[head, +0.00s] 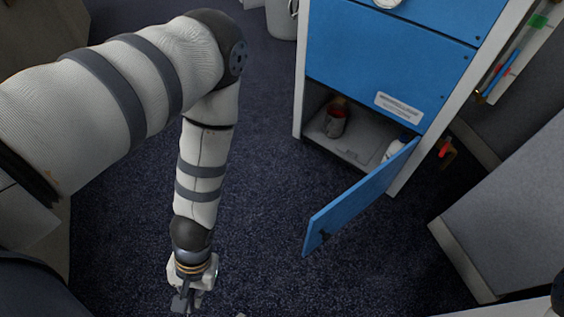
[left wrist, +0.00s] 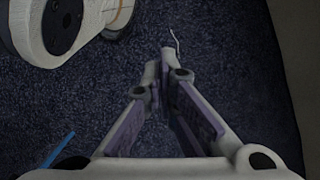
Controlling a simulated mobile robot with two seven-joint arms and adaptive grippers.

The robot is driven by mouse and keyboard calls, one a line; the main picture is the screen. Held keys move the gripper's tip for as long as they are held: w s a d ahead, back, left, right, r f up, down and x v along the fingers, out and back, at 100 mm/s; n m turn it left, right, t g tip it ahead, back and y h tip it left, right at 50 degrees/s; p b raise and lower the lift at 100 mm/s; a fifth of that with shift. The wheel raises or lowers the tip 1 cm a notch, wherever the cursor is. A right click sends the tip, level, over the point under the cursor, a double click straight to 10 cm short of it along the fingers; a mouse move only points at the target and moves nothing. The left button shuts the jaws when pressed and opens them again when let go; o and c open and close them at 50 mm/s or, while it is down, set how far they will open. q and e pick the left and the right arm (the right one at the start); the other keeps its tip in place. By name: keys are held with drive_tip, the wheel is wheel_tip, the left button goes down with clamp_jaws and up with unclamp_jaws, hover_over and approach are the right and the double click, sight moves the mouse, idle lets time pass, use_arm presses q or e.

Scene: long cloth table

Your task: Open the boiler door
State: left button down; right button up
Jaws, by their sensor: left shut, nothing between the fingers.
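The boiler cabinet (head: 385,60) is blue with a white frame and stands at the upper right of the head view. Its lower blue door (head: 358,198) is swung open toward me, hinged on the right side. Inside the open compartment are a red-and-grey mug-like thing (head: 335,121) and a white bottle (head: 397,148). My left gripper (head: 186,304) hangs low over the carpet, to the left of the door and apart from it. In the left wrist view its fingers (left wrist: 160,72) are closed together at the tips with nothing between them. My right gripper is not in view.
Dark blue carpet (head: 265,200) is clear between my left arm and the cabinet. A light bin (head: 283,18) stands at the top. A grey panel (head: 510,215) stands at the right, near the open door. A thin white strand (left wrist: 174,38) shows beyond the fingertips.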

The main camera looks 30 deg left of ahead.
use_arm(q)
drive_tip(key=w+d+f+n+t+h+b, duration=0.1)
drive_tip(key=w+f+n+b, duration=0.15)
drive_tip(key=w, duration=0.75)
drive_tip(key=w+f+n+t+h+b, duration=0.1)
drive_tip(key=w+n, duration=0.2)
drive_tip(key=w, duration=0.7)
drive_tip(key=w+d+r+n+t+h+b, duration=0.1)
drive_tip(key=w+r, duration=0.3)
drive_tip(key=w, duration=0.4)
drive_tip(key=w+d+r+n+h+b, duration=0.1)
drive_tip(key=w+r+n, duration=0.1)
drive_tip(key=w+r, duration=0.35)
drive_tip(key=s+d+f+b, duration=0.1)
drive_tip(key=d+f+b, duration=0.1)
drive_tip(key=d+f, duration=0.5)
drive_tip(key=shift+s+f, duration=0.3)
drive_tip(key=shift+f, duration=1.15)
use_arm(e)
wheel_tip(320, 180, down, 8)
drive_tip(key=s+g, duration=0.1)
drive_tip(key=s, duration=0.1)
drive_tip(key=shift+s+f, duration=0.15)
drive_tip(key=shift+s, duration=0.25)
use_arm(q)
drive_tip(key=shift+d, duration=0.1)
